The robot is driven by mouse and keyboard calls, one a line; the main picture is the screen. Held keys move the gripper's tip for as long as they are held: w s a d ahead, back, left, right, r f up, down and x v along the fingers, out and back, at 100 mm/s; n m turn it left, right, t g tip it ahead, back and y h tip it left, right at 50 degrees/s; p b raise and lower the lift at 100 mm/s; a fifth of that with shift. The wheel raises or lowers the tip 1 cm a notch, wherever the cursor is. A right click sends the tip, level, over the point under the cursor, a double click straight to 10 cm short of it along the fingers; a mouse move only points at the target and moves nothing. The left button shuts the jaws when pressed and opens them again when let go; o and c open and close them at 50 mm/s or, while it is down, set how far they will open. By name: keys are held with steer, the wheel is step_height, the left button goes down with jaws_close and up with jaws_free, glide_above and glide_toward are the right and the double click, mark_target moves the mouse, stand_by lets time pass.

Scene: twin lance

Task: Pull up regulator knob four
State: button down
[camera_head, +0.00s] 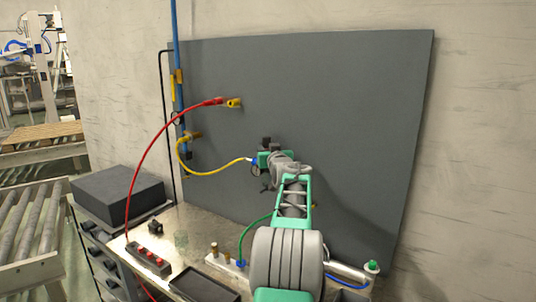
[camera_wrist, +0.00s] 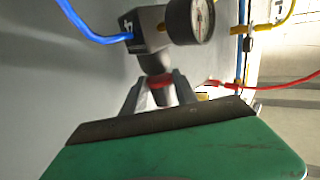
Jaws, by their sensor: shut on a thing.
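The regulator (camera_wrist: 150,38) in the wrist view is a dark grey block with a tag that reads 4. A round pressure gauge (camera_wrist: 203,20) is on its right side and a blue hose enters from the left. In the head view my arm and gripper reach the grey panel and hide most of the regulator.
The grey panel (camera_head: 310,90) leans against the wall. A red hose (camera_head: 145,140) and a yellow hose (camera_head: 218,171) loop left of my arm. The panel's upper right is bare.

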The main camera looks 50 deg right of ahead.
steer(key=shift+r, duration=0.3)
steer(key=c, duration=1.4)
jaws_free()
steer(key=o, duration=0.5)
steer(key=shift+f, duration=0.1)
steer(key=shift+c, duration=0.2)
steer(key=shift+s+a+f, duration=0.1)
steer(key=shift+s+a, duration=0.1)
steer(key=shift+s, duration=0.05)
steer(key=b+v, duration=0.3)
steer(key=v, duration=0.4)
